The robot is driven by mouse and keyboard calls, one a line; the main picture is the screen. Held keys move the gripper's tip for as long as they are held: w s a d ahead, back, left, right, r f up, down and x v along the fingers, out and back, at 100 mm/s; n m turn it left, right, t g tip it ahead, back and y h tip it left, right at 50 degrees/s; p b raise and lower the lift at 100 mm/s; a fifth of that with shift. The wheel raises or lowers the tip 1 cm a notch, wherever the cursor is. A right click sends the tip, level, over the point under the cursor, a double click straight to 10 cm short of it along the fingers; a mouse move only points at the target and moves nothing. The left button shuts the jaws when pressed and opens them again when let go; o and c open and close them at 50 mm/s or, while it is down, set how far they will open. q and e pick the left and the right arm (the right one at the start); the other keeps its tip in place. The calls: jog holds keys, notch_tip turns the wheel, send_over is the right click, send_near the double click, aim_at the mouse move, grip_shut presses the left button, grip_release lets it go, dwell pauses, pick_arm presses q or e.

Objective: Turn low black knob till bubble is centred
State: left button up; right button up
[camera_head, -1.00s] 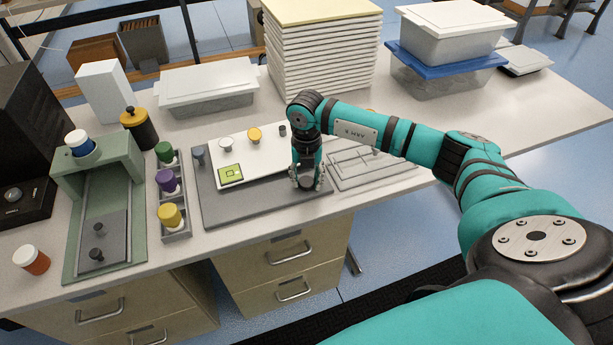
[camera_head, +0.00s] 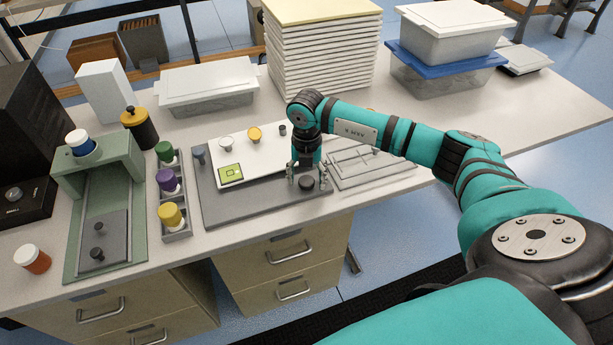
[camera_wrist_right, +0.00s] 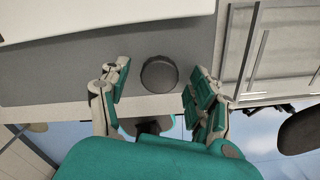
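The low black knob (camera_head: 307,183) stands on the front right of a grey base plate (camera_head: 235,210). In the right wrist view the round black knob (camera_wrist_right: 159,74) shows between my finger pads, with a gap on each side. My right gripper (camera_head: 308,179) is open over it, fingers pointing down; the wrist view also shows it open and empty (camera_wrist_right: 159,83). A yellow-green level (camera_head: 231,174) lies on the front left of the white plate (camera_head: 262,164). A small square mark shows in it; the bubble is too small to place. My left gripper is not in view.
White (camera_head: 226,144), yellow (camera_head: 255,134) and dark (camera_head: 282,130) knobs stand toward the back of the plate. A grey panelled tray (camera_head: 375,172) lies close to the right. A rack of stamps (camera_head: 176,235) and a green press (camera_head: 75,240) stand left.

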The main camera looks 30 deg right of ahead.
aim_at(306, 180)
notch_tip(306, 180, up, 12)
dwell(0.6)
dwell(0.5)
